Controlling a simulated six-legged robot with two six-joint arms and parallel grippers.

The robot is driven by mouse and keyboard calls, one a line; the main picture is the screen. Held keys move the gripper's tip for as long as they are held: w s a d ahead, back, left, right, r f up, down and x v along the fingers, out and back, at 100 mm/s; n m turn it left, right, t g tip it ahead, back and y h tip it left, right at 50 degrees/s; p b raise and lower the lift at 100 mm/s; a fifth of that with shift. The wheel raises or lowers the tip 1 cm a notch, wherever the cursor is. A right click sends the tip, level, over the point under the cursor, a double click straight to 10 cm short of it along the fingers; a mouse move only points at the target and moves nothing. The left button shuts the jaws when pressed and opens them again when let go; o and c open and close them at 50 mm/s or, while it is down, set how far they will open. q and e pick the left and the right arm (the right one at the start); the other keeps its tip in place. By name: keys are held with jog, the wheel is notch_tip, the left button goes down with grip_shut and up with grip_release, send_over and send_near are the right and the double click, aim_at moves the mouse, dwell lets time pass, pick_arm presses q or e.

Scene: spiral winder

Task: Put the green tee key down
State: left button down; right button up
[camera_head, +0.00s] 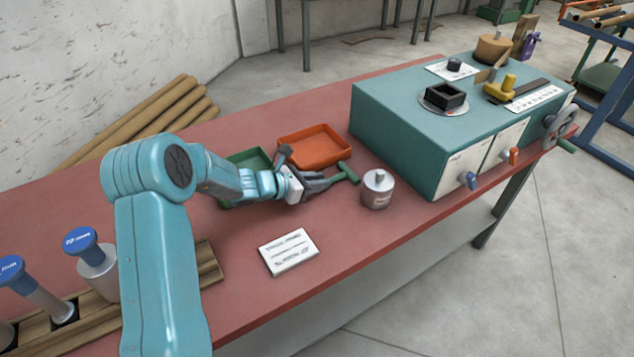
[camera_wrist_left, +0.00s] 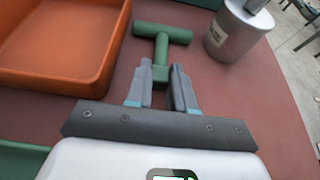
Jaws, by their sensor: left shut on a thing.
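The green tee key (camera_head: 346,173) is in my left gripper (camera_head: 326,183), above the red bench top. In the left wrist view the tee key (camera_wrist_left: 161,43) has its crossbar pointing away from the gripper, and its stem runs back between the two fingers of the left gripper (camera_wrist_left: 170,83). The fingers are shut on the stem. I cannot tell whether the key touches the bench. My right gripper is not in either view.
An orange tray (camera_head: 316,146) lies just behind the gripper, and a green tray (camera_head: 248,160) sits partly behind my left arm. A grey metal cylinder (camera_head: 378,190) stands right of the key. A white card (camera_head: 289,252) lies in front. A teal machine (camera_head: 400,135) fills the right end.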

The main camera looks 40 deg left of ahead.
pick_arm(q)
jog(key=shift+s+d+r, duration=0.1)
jog(key=shift+f, duration=0.25)
jog(key=c, duration=1)
grip_release()
jog(key=shift+r, duration=0.15)
